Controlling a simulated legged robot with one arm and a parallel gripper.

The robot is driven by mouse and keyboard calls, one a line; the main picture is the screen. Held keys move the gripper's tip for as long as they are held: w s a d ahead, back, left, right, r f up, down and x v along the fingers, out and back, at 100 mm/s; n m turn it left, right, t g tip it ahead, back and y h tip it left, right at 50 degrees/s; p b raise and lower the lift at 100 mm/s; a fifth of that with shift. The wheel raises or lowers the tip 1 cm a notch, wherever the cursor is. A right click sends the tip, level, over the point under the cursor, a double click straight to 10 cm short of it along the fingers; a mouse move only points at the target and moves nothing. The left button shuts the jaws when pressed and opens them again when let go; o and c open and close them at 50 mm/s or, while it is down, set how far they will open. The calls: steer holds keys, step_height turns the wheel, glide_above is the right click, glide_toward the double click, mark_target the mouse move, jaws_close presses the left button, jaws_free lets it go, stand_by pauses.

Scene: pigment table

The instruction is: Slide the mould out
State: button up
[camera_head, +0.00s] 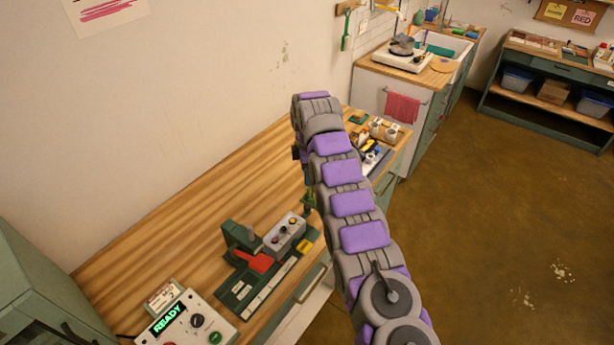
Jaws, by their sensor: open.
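A light grey block with several small round coloured spots, which looks like the mould (286,232), sits at the back right of a dark green fixture (240,290) on the wooden bench. The fixture has an upright green part at its left, a red piece (261,262) in front of it, and a yellow piece on the right. My gripper (308,199) hangs behind my purple and grey arm, with only a sliver showing at the arm's left edge. It is open, above and right of the grey block in the picture. The arm hides its fingers and any contact.
A control box (190,322) with a lit READY display stands at the near left of the bench (200,225). Small items, including white cups (384,130), crowd the bench's far end behind my arm. The bench's back left is clear. A wall runs along its back.

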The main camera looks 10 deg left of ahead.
steer(key=shift+r+p, duration=0.95)
steer(key=shift+r, duration=0.4)
steer(key=s+d+r+m+b, duration=0.1)
steer(key=s+d+r+m, duration=0.15)
steer(key=d+r, duration=0.3)
steer(key=s+d+r+m+b, duration=0.1)
steer(key=s+d+r+m, duration=0.1)
steer(key=d+r+m, duration=0.3)
steer(key=s+d+r+m+b, duration=0.2)
steer(key=s+d+r+m, duration=0.2)
steer(key=s+d, duration=0.7)
steer(key=s+d+f+m+b, duration=0.1)
steer(key=s+d+f+m, duration=0.1)
steer(key=s, duration=1)
steer(key=s+d+f+m+g+b, duration=0.1)
steer(key=s+d+f+m, duration=0.2)
steer(key=s, duration=0.9)
steer(key=s+d+f+m+b, duration=0.1)
steer(key=s+d+f+m, duration=0.2)
steer(key=s+m, duration=0.3)
steer(key=s+d, duration=0.1)
steer(key=s, duration=0.4)
steer(key=shift+s+d+g, duration=0.35)
steer(key=shift+s+g, duration=0.05)
